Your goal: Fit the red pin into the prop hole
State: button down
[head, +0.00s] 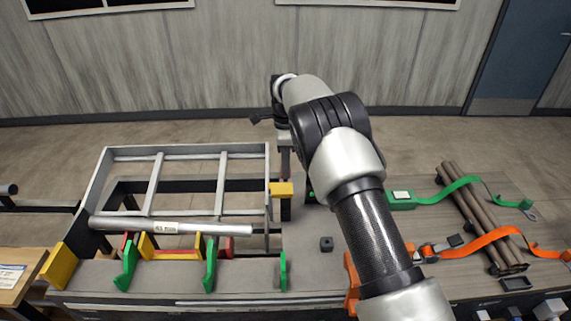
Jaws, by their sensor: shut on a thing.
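My gripper (285,143) points down at the far side of the bench, just behind a yellow block on the frame's right end. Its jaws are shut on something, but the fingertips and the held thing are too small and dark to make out. I cannot pick out the red pin with certainty. The prop hole cannot be made out. Red pieces (227,246) show below the tube, partly hidden by green uprights.
Yellow block (281,189), green uprights (210,264) and another yellow block (60,266) stand around the frame. A small dark cube (326,244) sits on the bench. Green strap (458,185), orange strap (488,238) and brown rods (478,215) lie at right.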

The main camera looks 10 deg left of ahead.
jog(key=shift+f+b, duration=0.6)
jog(key=shift+f, duration=0.7)
jog(key=c, duration=1.6)
grip_release()
jog(key=shift+o, duration=0.8)
jog(key=shift+f, duration=0.15)
jog(key=shift+s, duration=0.1)
notch_tip(320, 180, up, 18)
jog(key=p, duration=0.1)
jog(key=shift+w+f, duration=0.15)
jog(key=shift+w, duration=0.1)
